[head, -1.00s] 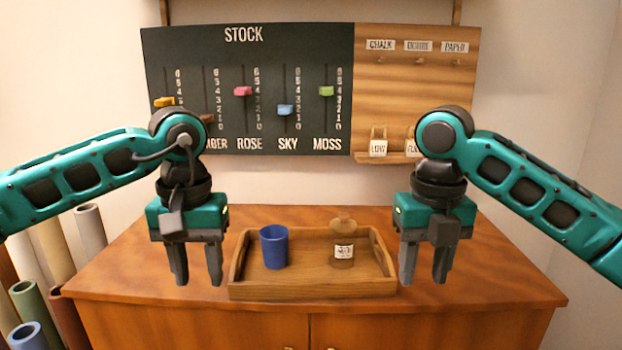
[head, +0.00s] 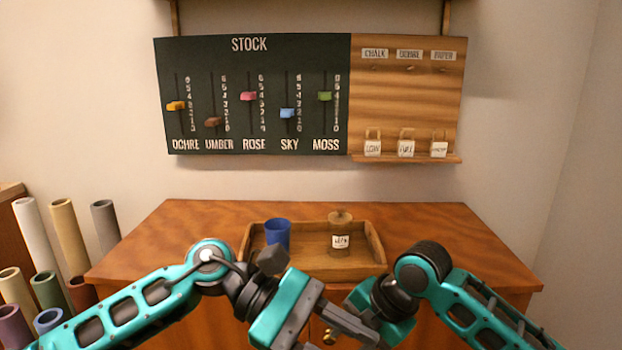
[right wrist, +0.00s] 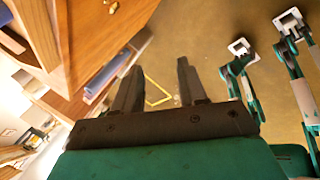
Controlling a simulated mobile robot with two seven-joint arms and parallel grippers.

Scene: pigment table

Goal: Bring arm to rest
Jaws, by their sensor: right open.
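My left gripper (head: 338,338) is low in the head view, turned to point right across the cabinet front. One finger shows clearly near the upper end of its palm; the other is mostly cut off by the bottom edge. It looks open and holds nothing visible. My right gripper (right wrist: 158,85) is open and empty in the right wrist view, its two fingers apart over the floor. In the head view its fingers are hidden, and its teal body is partly behind the left gripper. Both grippers are in front of the cabinet, below the top.
A wooden tray (head: 368,236) on the cabinet top (head: 450,225) holds a blue cup (head: 278,233) and a labelled jar (head: 340,232). Rolled tubes (head: 63,225) stand at left.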

